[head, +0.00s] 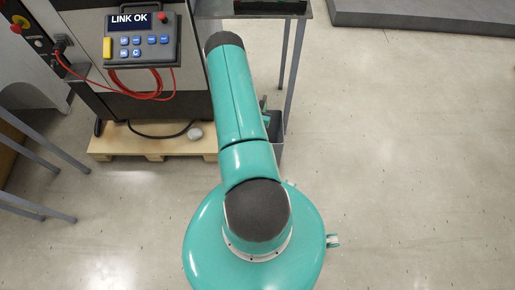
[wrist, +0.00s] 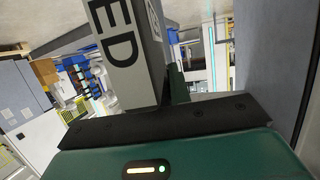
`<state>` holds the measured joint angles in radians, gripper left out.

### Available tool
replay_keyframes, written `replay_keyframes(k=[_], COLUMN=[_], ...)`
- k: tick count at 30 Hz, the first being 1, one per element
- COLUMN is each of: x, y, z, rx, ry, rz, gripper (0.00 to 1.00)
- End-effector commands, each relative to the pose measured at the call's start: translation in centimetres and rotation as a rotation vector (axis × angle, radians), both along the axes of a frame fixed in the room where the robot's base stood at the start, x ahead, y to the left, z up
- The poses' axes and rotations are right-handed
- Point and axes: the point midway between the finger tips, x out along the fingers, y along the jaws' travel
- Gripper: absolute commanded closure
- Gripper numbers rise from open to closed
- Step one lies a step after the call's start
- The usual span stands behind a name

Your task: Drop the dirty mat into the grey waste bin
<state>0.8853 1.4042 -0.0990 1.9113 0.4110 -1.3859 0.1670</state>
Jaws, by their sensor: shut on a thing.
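The grey waste bin (head: 275,128) stands below the table edge, half hidden behind my teal arm in the head view. My gripper is mostly hidden behind the arm there, close to the bin. In the wrist view, the green gripper body fills the bottom, and my gripper (wrist: 172,88) is shut. A grey slab-like shape with the black letters ED (wrist: 122,40) stands large just beyond the gripper. I cannot tell from its outline whether it is bin wall or the held thing. The dirty mat cannot be made out clearly in either view.
A machine with a LINK OK pendant (head: 140,38) and red cable stands on a wooden pallet (head: 135,146) at left. A table with thin metal legs (head: 296,60) is at the top.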

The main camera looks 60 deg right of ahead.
Motion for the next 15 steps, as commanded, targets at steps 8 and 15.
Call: replay_keyframes(k=[8, 15], x=[0.0, 0.0], y=[0.0, 0.0], z=[-1.9, -1.9], rx=[0.000, 0.000], ry=[0.001, 0.001], rz=[0.000, 0.001], gripper=[1.00, 1.00])
